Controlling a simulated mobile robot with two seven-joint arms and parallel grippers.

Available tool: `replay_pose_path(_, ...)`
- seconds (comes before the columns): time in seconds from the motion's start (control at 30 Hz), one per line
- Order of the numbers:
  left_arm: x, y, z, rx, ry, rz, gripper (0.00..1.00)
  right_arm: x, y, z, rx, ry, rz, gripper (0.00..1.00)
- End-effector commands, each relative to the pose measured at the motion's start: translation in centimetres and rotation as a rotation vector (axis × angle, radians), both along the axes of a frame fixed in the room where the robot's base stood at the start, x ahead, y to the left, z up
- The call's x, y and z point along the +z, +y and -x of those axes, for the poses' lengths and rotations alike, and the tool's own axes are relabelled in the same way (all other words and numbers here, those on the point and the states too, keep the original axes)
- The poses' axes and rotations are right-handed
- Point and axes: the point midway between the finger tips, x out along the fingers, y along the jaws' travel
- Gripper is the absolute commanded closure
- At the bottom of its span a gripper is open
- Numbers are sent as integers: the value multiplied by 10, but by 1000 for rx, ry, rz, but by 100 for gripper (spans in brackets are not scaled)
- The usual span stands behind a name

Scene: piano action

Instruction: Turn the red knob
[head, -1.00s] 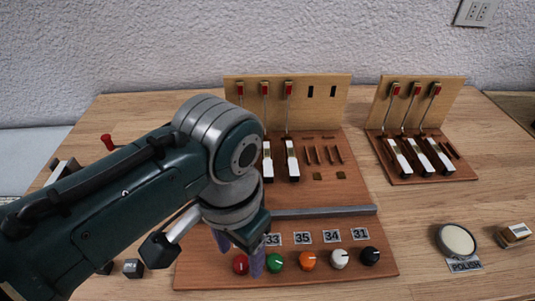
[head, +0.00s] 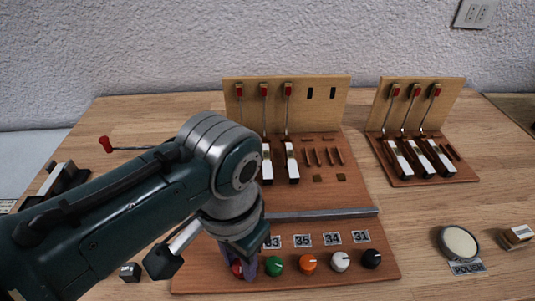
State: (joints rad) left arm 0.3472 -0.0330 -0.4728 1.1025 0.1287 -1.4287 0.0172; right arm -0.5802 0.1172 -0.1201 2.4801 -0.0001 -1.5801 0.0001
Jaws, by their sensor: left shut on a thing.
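The red knob (head: 237,270) is at the left end of a row of coloured knobs on the front of the wooden piano-action board (head: 330,288). My left gripper (head: 246,268) points down at it, with purple fingers. The fingers are shut on the red knob and hide part of it. The knob's pointer mark is hard to make out. My right gripper is not in view.
Green (head: 274,266), orange (head: 307,263), white (head: 340,261) and black (head: 371,258) knobs stand close on the right, with number plates behind. A metal rail (head: 320,213) crosses the board. A round POLISH tin (head: 458,242) sits to the right.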

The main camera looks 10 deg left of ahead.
Motion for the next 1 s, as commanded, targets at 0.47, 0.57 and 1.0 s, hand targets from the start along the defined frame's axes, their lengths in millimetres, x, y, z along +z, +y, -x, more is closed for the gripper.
replay_pose_path(0.47, 1, 0, 0, 21, 1, 1, 100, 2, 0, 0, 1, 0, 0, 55)
replay_pose_path(0.57, 1, -1, 1, 54, 3, 1, 100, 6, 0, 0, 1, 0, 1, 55)
replay_pose_path(1.0, 2, -1, 0, 377, 3, 1, 100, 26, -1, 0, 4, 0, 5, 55)
